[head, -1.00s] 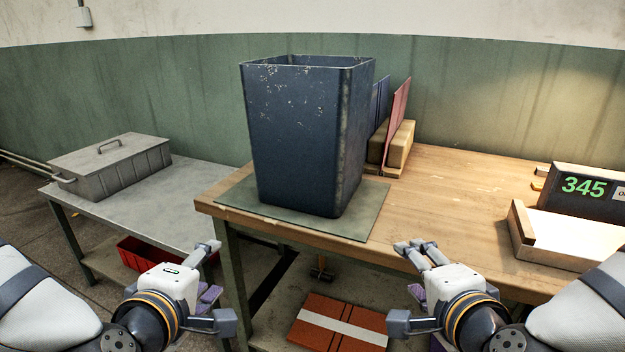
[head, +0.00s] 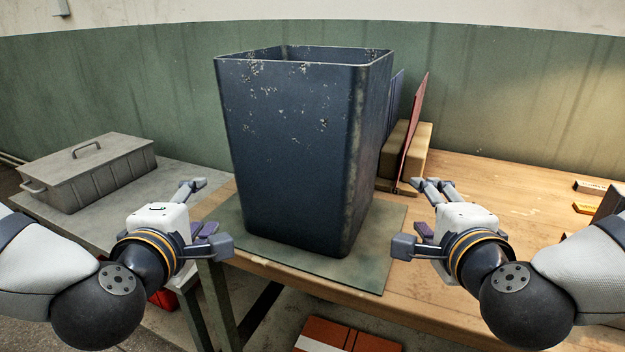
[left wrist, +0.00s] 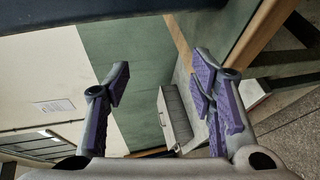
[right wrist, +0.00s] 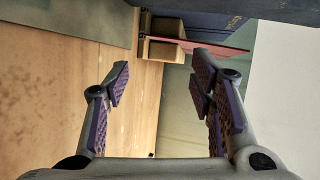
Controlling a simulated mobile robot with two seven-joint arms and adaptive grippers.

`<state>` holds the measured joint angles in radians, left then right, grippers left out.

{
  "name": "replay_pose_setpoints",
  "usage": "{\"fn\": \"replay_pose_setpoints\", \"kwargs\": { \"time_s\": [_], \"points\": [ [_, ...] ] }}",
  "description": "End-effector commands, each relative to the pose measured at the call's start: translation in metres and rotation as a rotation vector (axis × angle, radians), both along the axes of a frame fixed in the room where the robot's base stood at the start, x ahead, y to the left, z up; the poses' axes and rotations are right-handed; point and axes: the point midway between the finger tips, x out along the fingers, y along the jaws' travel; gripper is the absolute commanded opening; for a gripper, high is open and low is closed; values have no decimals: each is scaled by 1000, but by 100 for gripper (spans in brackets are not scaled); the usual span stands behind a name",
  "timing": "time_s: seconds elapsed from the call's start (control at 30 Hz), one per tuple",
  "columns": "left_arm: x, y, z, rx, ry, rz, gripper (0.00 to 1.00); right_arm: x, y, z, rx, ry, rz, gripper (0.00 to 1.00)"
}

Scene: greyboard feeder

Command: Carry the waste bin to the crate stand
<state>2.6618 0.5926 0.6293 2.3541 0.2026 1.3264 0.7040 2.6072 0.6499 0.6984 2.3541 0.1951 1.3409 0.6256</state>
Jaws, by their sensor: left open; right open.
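The waste bin (head: 290,150) is a tall dark blue, scuffed, open-topped bin. It stands upright on a green mat (head: 385,262) at the left end of a wooden table. My left gripper (head: 212,212) is open, to the left of the bin and apart from it. My right gripper (head: 412,216) is open, to the right of the bin and apart from it. Both wrist views show spread, empty fingers, the left (left wrist: 165,95) and the right (right wrist: 165,90). I cannot tell which piece of furniture is the crate stand.
A grey lidded metal box (head: 90,172) sits on a grey table (head: 185,178) at the left. Behind the bin stand a red board (head: 414,130) and tan blocks (head: 420,150). The wooden table (head: 490,180) is mostly clear to the right. An orange box (head: 345,338) lies below.

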Motion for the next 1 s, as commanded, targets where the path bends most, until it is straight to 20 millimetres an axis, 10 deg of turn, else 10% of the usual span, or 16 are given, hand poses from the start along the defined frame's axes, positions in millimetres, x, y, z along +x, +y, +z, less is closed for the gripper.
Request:
{"fn": "replay_pose_setpoints", "kwargs": {
  "time_s": [0.6,1.0],
  "points": [
    [115,0,-30,2,-1,0,50,115,0,-30,-1,0,-1,50],
    [119,-15,-30,1,0,-1,50,118,15,-31,-1,1,0,50]
  ]
}}
